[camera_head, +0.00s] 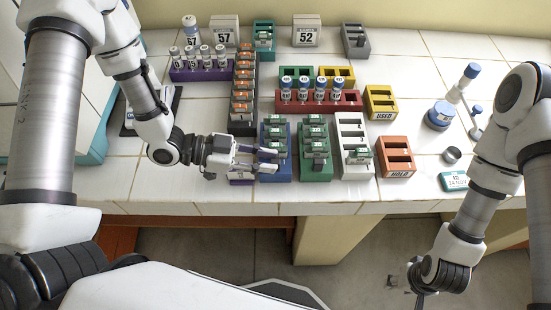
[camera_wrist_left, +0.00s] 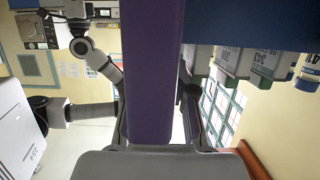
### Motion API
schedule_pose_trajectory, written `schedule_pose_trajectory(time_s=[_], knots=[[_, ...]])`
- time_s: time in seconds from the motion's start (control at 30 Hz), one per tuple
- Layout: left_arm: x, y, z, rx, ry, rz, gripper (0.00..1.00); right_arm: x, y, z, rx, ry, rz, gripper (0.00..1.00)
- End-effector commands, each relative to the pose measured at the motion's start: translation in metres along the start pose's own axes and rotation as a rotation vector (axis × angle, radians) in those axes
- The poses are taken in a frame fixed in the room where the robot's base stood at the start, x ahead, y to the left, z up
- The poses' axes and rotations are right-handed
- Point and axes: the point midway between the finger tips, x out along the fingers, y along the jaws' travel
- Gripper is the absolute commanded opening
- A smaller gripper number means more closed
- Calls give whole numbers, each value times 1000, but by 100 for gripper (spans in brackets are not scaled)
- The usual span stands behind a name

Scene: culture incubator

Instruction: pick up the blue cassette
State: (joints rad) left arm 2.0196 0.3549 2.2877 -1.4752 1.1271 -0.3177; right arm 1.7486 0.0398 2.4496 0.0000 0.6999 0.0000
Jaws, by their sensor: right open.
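I cannot single out a blue cassette for certain. A blue rack (camera_head: 283,174) near the table's front edge holds several small cassettes (camera_head: 277,132) with green and pale faces. My left gripper (camera_head: 268,160) reaches over the front of this rack from the left and hides part of it. In the left wrist view a purple block (camera_wrist_left: 150,70) stands between the two fingers; whether they grip it is unclear. Cassette ends (camera_wrist_left: 265,65) show at upper right there, under a blue surface (camera_wrist_left: 250,22). My right gripper (camera_head: 420,298) is open, low in front of the table, partly cut off.
A black rack (camera_head: 240,126) stands behind, a green rack (camera_head: 315,170) and a white rack (camera_head: 357,168) to the right.

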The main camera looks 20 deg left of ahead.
Motion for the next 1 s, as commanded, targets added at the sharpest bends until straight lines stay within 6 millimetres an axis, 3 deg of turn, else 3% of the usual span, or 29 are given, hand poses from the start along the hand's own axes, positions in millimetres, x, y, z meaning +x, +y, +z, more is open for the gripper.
schedule_pose_trajectory(time_s=[0.07, 0.3, 0.33, 0.4, 0.77, 1.0], knots=[[10, 0, 3, 2, -1, 2, 25, 10, 0, 0, 0, 1, 0, 43], [12, 0, -1, -1, 0, -1, 25, 8, 0, -1, 0, 1, 0, 43], [12, 0, -1, -1, 0, -1, 21, 8, 0, -1, 0, 1, 0, 43], [12, 0, -1, -1, 0, -1, 0, 8, 0, 0, 0, 1, 0, 43], [11, 0, -2, 0, -1, -1, 0, 8, 0, 0, 0, 1, 0, 43], [4, -1, -26, 4, 2, -3, 0, 10, 0, 0, 0, 1, 0, 43]])
